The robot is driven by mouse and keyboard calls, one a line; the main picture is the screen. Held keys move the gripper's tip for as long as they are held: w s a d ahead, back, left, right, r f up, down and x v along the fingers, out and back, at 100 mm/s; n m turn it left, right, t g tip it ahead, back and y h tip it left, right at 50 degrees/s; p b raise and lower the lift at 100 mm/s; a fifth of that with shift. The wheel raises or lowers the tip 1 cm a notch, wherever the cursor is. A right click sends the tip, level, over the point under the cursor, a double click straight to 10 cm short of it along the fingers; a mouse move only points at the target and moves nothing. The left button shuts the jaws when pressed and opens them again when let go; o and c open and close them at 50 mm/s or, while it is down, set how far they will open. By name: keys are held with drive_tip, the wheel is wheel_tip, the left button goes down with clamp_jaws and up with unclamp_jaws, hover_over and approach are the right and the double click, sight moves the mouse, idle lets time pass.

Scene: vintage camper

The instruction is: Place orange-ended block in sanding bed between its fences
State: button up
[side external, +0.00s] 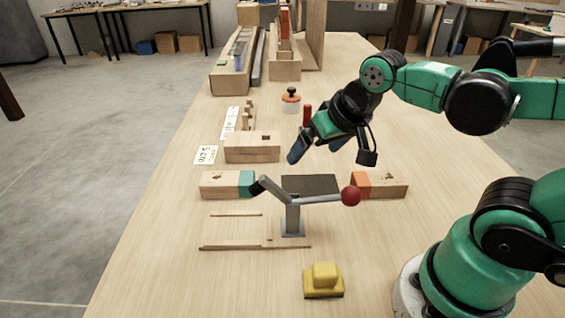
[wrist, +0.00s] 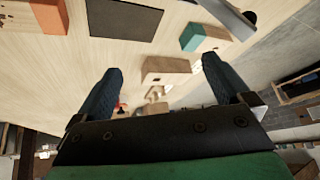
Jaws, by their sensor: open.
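The orange-ended block (side external: 387,185) is pale wood with an orange left end and lies on the bench right of a dark flat sheet (side external: 312,183). Its orange end also shows at the top left of the wrist view (wrist: 49,15). Two thin parallel wooden strips (side external: 255,247) lie front left with bare wood between them, like low fences; I cannot tell for sure whether they or the dark sheet mark the sanding bed. My gripper (side external: 316,150) is open and empty, above the bench behind the dark sheet, apart from the block. Both fingers show in the wrist view (wrist: 160,70).
A teal-ended block (side external: 222,185) lies left of the sheet. A grey lever post with a red ball (side external: 350,196) stands in front of the sheet. A yellow block (side external: 323,280) sits at the front. A slotted wooden block (side external: 250,148) and a lidded jar (side external: 291,101) stand behind.

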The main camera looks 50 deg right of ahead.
drive_tip(key=shift+o, duration=0.2)
drive_tip(key=n, duration=0.1)
drive_tip(key=a+n+t, duration=0.1)
drive_tip(key=n, duration=0.1)
drive_tip(key=shift+a+r+y, duration=0.1)
drive_tip(key=shift+a+y, duration=0.2)
drive_tip(key=n+g, duration=0.7)
drive_tip(key=n, duration=0.2)
hover_over(385, 178)
wheel_tip(385, 178, down, 7)
drive_tip(key=shift+w+r, duration=0.1)
drive_tip(key=shift+w, duration=0.05)
drive_tip(key=shift+d, duration=0.1)
drive_tip(key=shift+f, duration=2.85)
